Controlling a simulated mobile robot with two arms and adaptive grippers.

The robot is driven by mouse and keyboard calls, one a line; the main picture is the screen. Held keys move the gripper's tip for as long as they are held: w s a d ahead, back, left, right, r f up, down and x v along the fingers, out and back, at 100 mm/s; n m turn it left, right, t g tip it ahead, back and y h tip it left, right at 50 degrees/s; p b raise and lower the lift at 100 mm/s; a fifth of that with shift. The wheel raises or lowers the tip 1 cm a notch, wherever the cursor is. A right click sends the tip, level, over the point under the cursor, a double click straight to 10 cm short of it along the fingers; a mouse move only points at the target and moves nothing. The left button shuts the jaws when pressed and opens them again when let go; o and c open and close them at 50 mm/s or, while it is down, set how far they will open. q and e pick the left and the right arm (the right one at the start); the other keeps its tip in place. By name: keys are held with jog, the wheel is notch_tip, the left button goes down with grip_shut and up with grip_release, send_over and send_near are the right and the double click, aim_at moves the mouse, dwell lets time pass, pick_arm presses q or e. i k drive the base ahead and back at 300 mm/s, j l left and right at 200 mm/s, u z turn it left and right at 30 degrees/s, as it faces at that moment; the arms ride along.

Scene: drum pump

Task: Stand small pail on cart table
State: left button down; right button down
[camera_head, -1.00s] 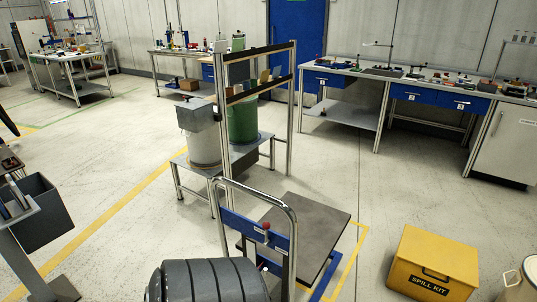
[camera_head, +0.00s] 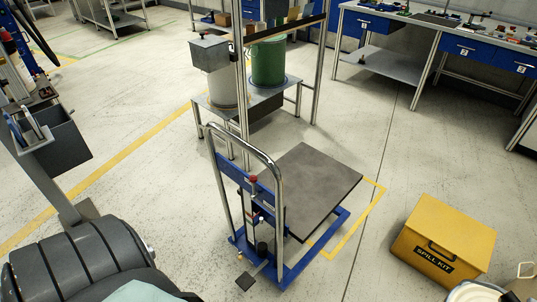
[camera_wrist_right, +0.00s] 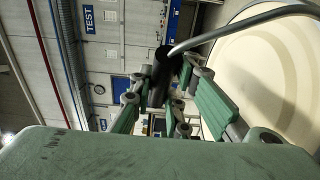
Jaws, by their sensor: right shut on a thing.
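The small pail (camera_wrist_right: 270,75) is cream-coloured and fills the right of the right wrist view, with its curved wire handle (camera_wrist_right: 235,28) reaching to a black grip. My right gripper (camera_wrist_right: 160,95) has green fingers and is shut on this handle grip. A pale round rim, perhaps the pail, is cut off at the bottom right of the head view; my right gripper cannot be made out there. The cart table (camera_head: 315,185) is a dark grey, flat, bare top on a blue cart with a chrome push handle (camera_head: 262,150). My left gripper is not in view.
A yellow spill kit box (camera_head: 445,240) stands on the floor right of the cart. Behind the cart a low table (camera_head: 265,104) carries a grey and a green drum. A grey bin (camera_head: 66,143) is at left. Floor between cart and spill kit is clear.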

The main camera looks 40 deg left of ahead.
aim_at(314, 172)
jog(key=i+l+u, duration=0.1)
jog(key=u, duration=0.35)
jog(key=i+l+u, duration=0.1)
jog(key=u, duration=0.3)
jog(key=l+u, duration=0.15)
jog(key=u, duration=0.3)
jog(key=i, duration=0.05)
